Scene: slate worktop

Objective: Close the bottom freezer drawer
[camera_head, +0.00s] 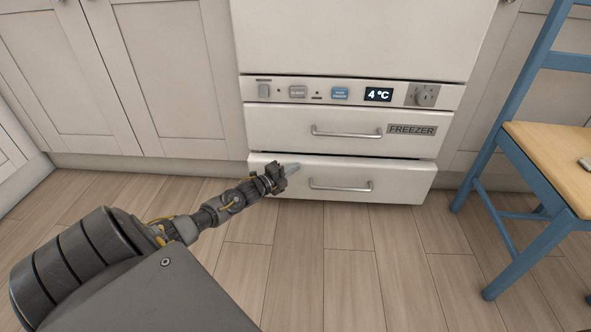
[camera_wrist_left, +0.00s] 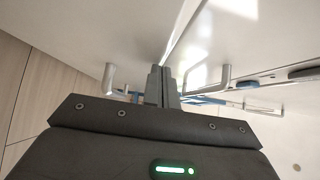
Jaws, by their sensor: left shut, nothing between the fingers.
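The bottom freezer drawer (camera_head: 405,184) is a white front with a silver bar handle (camera_head: 341,186). It stands out slightly from the drawer above it. My left gripper (camera_head: 293,168) is shut and empty in front of the bottom drawer's left part, left of its handle. I cannot tell from the head view whether its tips touch the front. In the left wrist view the closed fingers (camera_wrist_left: 162,86) point at pale panels, with metal handle parts (camera_wrist_left: 222,78) on both sides. My right gripper is not in view.
The upper drawer (camera_head: 275,130), labelled FREEZER, sits flush under the control panel (camera_head: 450,97) showing 4 °C. A blue chair (camera_head: 520,165) with a wooden seat stands at the right. White cupboards (camera_head: 170,75) are at the left. The wooden floor (camera_head: 345,275) before the drawer is clear.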

